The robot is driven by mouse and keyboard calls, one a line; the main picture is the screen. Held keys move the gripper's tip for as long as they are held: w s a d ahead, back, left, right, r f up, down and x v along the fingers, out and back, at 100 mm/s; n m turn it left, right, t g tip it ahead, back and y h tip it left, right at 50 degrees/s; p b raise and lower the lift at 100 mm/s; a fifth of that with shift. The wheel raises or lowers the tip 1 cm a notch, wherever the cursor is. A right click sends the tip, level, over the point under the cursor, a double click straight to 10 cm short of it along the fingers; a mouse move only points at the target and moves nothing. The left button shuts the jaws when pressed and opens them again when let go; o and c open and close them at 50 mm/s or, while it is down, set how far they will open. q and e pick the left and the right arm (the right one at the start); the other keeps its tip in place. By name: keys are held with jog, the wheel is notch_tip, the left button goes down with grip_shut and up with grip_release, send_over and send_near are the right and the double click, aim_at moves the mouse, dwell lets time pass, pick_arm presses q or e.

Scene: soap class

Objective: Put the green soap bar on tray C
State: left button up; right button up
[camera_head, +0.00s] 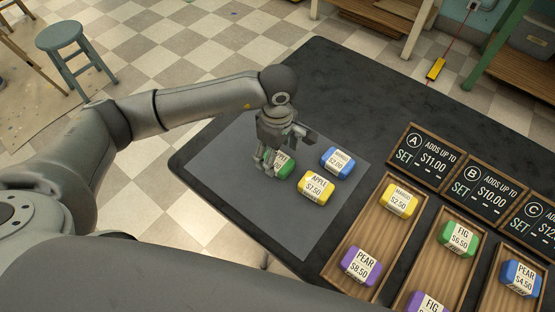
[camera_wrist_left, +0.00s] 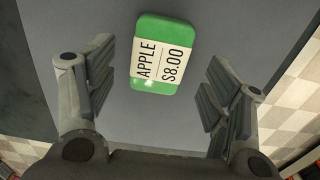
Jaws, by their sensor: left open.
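The green soap bar (camera_head: 284,166) lies on the grey mat, partly hidden by my left gripper (camera_head: 285,150) in the head view. In the left wrist view the green soap bar (camera_wrist_left: 158,25) shows whole, with a label reading APPLE $8.00. My left gripper (camera_wrist_left: 160,65) is open and empty, with its fingers spread to either side below the bar and not touching it. Tray C (camera_head: 491,297) is a wooden tray at the right edge, partly cut off. My right gripper is out of view.
A yellow bar (camera_head: 316,187) and a blue bar (camera_head: 338,163) lie close by on the mat (camera_head: 235,165).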

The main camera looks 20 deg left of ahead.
aim_at(277, 163)
pick_arm(q)
jog(key=shift+f, duration=1.4)
jog(key=c, duration=1.3)
jog(key=shift+o, duration=0.2)
jog(key=shift+r, duration=0.1)
